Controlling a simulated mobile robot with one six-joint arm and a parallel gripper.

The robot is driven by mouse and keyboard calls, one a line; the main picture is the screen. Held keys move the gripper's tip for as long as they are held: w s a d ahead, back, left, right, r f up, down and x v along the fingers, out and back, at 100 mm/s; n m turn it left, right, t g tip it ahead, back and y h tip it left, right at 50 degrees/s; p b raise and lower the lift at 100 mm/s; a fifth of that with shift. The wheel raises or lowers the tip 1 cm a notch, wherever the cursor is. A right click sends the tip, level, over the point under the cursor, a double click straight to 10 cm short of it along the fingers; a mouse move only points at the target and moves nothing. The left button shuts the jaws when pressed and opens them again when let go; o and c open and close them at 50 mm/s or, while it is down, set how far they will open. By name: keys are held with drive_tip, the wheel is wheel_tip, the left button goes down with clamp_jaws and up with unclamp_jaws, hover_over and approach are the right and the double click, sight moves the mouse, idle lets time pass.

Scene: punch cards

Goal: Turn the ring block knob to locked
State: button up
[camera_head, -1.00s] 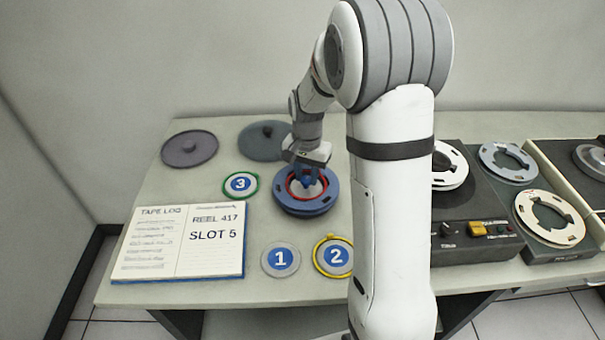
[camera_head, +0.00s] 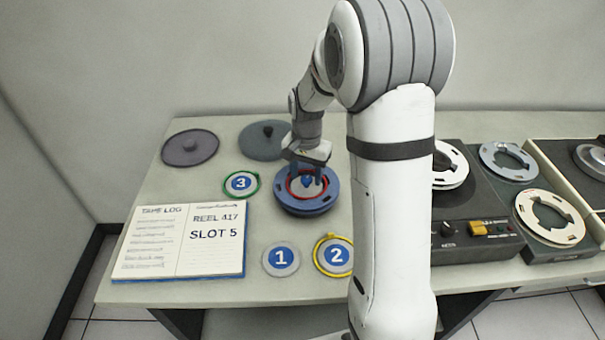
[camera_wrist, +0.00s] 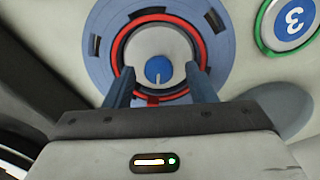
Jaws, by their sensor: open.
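The ring block (camera_head: 291,207) is a blue reel-like disc with a red ring around a pale centre, lying on the table. Its small blue knob (camera_wrist: 159,70) sits in the middle, with a white line on it that points down in the wrist view. My gripper (camera_head: 306,183) is directly over the block, pointing down. In the wrist view my gripper (camera_wrist: 160,86) is open, its two blue fingers apart on either side of the knob and not touching it. The fingers partly cover the block's red ring.
An open tape log (camera_head: 178,242) lies to the left. Discs marked 1 (camera_head: 281,259), 2 (camera_head: 334,256) and 3 (camera_head: 241,184) lie around the block. Two dark lids (camera_head: 189,148) (camera_head: 264,140) lie behind. A tape deck (camera_head: 470,245) with reels stands right of my arm.

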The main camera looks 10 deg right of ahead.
sight(306, 178)
wheel_tip(306, 178, up, 6)
drive_tip(key=shift+r, duration=0.75)
drive_tip(key=shift+s+r, duration=0.15)
drive_tip(key=shift+s, duration=0.05)
drive_tip(key=s+r+n+t, duration=0.1)
drive_tip(key=s+r+n, duration=0.1)
drive_tip(key=s, duration=0.9)
drive_tip(key=s+r+n+t+p, duration=0.1)
drive_tip(key=s+r+n, duration=0.2)
drive_tip(key=s, duration=0.8)
drive_tip(key=shift+s+a+r+n+t, duration=0.25)
drive_tip(key=shift+s+a+n+t, duration=0.1)
drive_tip(key=shift+n, duration=0.75)
